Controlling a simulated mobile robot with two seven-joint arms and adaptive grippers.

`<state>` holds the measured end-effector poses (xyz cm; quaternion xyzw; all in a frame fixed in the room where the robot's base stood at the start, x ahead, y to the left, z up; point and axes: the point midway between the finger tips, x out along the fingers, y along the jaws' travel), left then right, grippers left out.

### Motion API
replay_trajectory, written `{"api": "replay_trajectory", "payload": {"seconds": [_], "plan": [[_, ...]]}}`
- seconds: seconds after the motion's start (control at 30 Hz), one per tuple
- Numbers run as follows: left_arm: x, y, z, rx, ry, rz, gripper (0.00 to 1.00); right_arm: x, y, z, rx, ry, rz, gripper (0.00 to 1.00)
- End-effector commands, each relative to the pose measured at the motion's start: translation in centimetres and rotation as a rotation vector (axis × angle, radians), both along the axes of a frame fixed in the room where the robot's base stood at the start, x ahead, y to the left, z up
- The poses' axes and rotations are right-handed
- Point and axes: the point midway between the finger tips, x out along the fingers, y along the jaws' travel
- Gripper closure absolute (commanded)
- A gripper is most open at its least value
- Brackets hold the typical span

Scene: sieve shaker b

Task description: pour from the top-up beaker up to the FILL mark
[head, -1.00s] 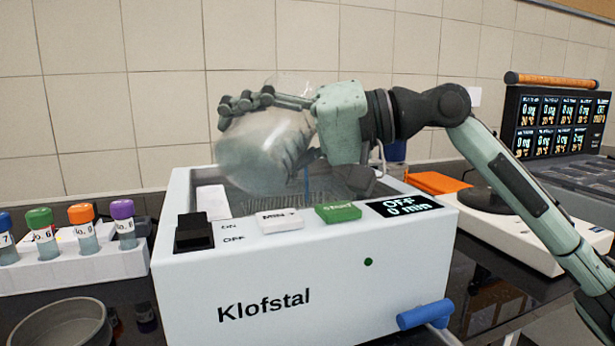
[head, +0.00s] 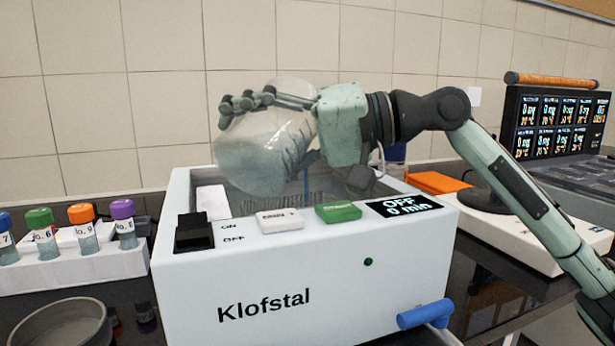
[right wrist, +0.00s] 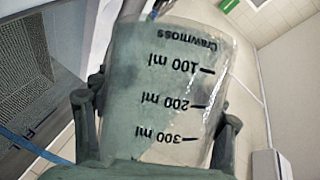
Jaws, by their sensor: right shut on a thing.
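The clear top-up beaker (head: 265,150) is tilted over the open basin of the white Klofstal machine (head: 300,270). My right gripper (head: 238,112) is shut on it, its fingers around the sides. In the right wrist view the beaker (right wrist: 165,85) shows upside-down 100, 200 and 300 ml marks, with cloudy contents inside. There the gripper (right wrist: 157,120) has a finger on each side. I cannot make out a falling stream or the basin's liquid level. My left gripper is out of view.
A white rack (head: 75,268) with several colour-capped tubes stands at left, above a grey bowl (head: 62,325). A blue spout (head: 424,314) sticks out of the machine's front. A balance (head: 500,232) and a display screen (head: 560,120) stand at right.

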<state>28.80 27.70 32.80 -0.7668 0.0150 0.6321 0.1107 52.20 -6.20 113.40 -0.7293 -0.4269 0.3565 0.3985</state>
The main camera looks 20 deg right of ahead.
Motion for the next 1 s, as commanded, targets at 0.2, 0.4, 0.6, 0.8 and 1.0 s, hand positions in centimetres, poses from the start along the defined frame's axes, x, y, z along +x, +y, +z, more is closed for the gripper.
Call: {"api": "replay_trajectory", "payload": {"seconds": [0.2, 0.4, 0.6, 0.8, 1.0], "plan": [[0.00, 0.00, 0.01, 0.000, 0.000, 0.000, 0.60, 0.00, -0.02, 0.11, 0.009, 0.006, -0.001, 0.88], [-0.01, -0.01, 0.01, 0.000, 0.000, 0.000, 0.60, 0.00, -0.02, 0.10, 0.015, 0.012, -0.001, 0.88], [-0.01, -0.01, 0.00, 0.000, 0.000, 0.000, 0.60, 0.01, -0.03, 0.09, 0.022, 0.019, -0.001, 0.88], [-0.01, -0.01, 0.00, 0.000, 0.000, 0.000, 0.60, 0.02, -0.05, 0.08, 0.029, 0.026, -0.001, 0.88], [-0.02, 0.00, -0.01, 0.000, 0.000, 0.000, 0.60, 0.04, -0.05, 0.08, 0.036, 0.033, -0.001, 0.88]]}}
